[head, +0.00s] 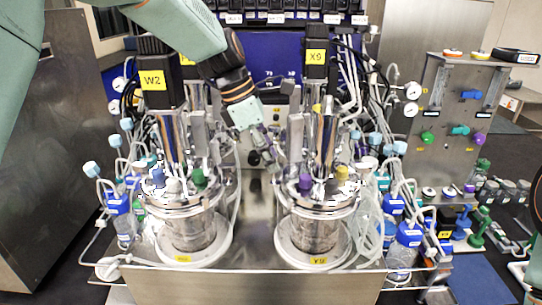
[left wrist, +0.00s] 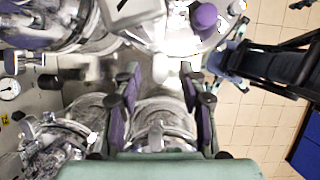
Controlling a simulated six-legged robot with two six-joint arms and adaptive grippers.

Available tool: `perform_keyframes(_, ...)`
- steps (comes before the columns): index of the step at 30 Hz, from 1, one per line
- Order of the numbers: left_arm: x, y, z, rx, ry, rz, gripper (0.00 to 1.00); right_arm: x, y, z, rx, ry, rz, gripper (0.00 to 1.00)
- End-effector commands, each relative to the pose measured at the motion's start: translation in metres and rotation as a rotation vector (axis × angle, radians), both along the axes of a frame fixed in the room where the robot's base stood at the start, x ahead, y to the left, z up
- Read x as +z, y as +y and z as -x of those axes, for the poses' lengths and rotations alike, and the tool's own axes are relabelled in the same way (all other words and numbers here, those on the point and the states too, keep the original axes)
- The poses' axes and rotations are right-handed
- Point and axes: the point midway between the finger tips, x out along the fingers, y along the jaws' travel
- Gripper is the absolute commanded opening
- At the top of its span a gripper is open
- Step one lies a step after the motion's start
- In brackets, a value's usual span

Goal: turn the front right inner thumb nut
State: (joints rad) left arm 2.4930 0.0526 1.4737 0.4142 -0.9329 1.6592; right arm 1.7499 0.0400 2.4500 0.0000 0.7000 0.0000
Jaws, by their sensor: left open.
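The right glass vessel (head: 318,232), marked X9 on its column, has a steel lid with a purple cap (head: 305,182) and a yellow cap (head: 342,173). The purple cap also shows at the top of the left wrist view (left wrist: 204,16). My left gripper (head: 264,155) is between the two vessels, above and behind the lid's inner side. In the left wrist view its fingers (left wrist: 160,85) are apart, with a small pale fitting (left wrist: 160,68) near the gap between them. I cannot tell whether that fitting is the thumb nut; the nut is too small to make out. My right gripper is out of view.
The left vessel (head: 188,232), marked W2, stands close on the other side of my gripper. Tubing and blue-capped bottles (head: 409,234) crowd the right side. A steel valve panel (head: 452,120) stands farther right. The steel tray (head: 255,262) between the vessels is mostly bare.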

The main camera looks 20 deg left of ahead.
Motion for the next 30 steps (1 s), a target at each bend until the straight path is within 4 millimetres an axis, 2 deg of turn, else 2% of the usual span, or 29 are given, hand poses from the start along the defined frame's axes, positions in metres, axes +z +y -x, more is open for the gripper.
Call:
perform_keyframes(4, -0.0091, -0.0038, -0.0012, 0.001, 0.000, 0.000, 0.41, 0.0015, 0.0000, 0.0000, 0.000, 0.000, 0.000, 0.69)
perform_keyframes(13, -0.0109, -0.0043, -0.0017, 0.000, -0.001, 0.001, 0.41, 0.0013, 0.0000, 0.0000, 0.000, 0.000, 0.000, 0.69)
perform_keyframes(27, -0.0106, -0.0041, -0.0017, 0.000, -0.001, 0.001, 0.01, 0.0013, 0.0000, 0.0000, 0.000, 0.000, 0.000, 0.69)
perform_keyframes(30, -0.0105, -0.0041, -0.0018, 0.000, -0.002, 0.000, 0.00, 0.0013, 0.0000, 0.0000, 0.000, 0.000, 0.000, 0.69)
